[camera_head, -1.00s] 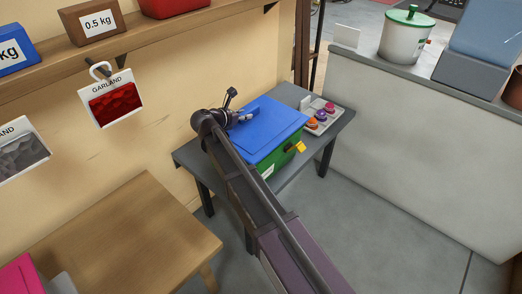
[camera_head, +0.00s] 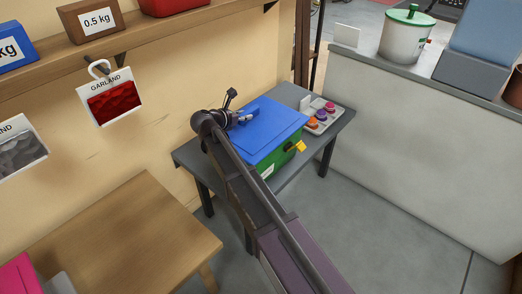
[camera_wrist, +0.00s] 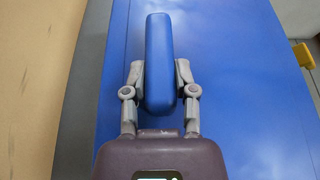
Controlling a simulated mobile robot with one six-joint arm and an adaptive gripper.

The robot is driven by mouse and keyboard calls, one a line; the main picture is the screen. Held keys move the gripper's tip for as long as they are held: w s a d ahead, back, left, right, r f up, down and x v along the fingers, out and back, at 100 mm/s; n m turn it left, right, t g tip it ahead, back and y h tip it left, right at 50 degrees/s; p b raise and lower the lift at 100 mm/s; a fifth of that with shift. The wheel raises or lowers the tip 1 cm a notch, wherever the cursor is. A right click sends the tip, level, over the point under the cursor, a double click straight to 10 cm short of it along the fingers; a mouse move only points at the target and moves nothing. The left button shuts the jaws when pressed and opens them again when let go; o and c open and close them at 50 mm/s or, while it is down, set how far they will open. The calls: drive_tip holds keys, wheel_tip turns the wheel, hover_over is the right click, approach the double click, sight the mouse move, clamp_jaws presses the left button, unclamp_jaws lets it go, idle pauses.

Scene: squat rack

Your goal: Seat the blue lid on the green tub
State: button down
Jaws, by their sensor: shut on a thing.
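The blue lid (camera_head: 268,128) lies over the top of the green tub (camera_head: 286,157) on the small grey table. It looks about level and covers the tub's opening. Whether a small gap is left under its rim I cannot tell. My gripper (camera_head: 243,117) is at the lid's left side. In the wrist view my gripper (camera_wrist: 160,82) is shut on the blue bar handle of the lid (camera_wrist: 225,100), one finger on each side. A yellow tab (camera_head: 300,146) sticks out from the tub's right side, and it also shows in the wrist view (camera_wrist: 303,55). My arm hides part of the tub's front left.
The grey table (camera_head: 337,122) also bears a tray with coloured knobs (camera_head: 321,115) close to the lid's right corner. The wall stands close behind on the left. A wooden table (camera_head: 130,240) is at the front left. Open floor lies to the right.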

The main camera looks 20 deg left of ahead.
drive_tip(key=shift+c, duration=1.7)
unclamp_jaws()
drive_tip(key=shift+r, duration=0.1)
wheel_tip(320, 180, up, 7)
drive_tip(key=p, duration=0.7)
drive_tip(key=shift+r, duration=0.1)
drive_tip(key=s+d+r+p, duration=0.3)
drive_tip(key=r+p, duration=0.8)
drive_tip(key=s+d+r+p, duration=0.2)
drive_tip(key=s+r+p, duration=0.2)
drive_tip(key=r+p, duration=0.7)
drive_tip(key=shift+s+d+r+p, duration=0.2)
drive_tip(key=shift+d+r+p, duration=0.05)
drive_tip(key=shift+d+p, duration=0.2)
drive_tip(key=shift+d, duration=0.1)
